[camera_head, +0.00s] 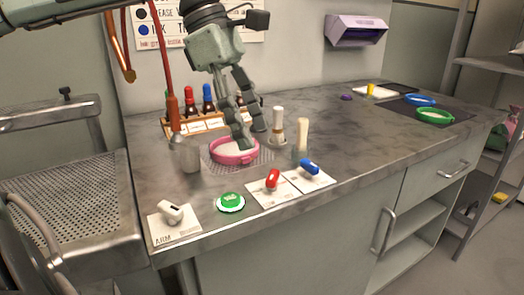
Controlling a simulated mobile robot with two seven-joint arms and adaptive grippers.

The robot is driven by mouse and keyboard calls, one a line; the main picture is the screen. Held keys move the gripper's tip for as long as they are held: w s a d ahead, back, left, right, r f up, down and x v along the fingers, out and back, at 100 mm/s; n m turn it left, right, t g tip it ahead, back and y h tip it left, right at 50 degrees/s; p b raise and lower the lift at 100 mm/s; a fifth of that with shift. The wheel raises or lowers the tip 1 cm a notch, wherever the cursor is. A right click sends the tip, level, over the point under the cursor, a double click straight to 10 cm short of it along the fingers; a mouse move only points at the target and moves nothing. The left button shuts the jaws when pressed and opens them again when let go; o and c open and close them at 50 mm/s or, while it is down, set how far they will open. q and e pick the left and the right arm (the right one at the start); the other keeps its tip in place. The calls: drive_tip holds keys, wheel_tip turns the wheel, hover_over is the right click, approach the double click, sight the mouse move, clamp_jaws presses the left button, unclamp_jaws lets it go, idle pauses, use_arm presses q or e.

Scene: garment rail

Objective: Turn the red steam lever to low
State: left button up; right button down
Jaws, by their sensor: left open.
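The red steam lever (272,180) stands on a white plate (268,194) near the counter's front edge, tilted slightly. I cannot read any markings on its plate. My left gripper (250,139) reaches down from the top, open, over a pink-rimmed hoop (235,152). It is above and behind the red lever, apart from it. I cannot tell whether its fingertips touch the hoop. My right gripper does not show.
A blue lever (309,167) stands right of the red one. A green button (230,201) and a white lever (170,211) are to its left. A metal canister (186,154), cream post (302,134) and bottle rack (205,122) stand behind.

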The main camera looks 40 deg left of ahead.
use_arm(q)
drive_tip(key=v, duration=0.4)
drive_tip(key=shift+r, duration=0.1)
idle(0.5)
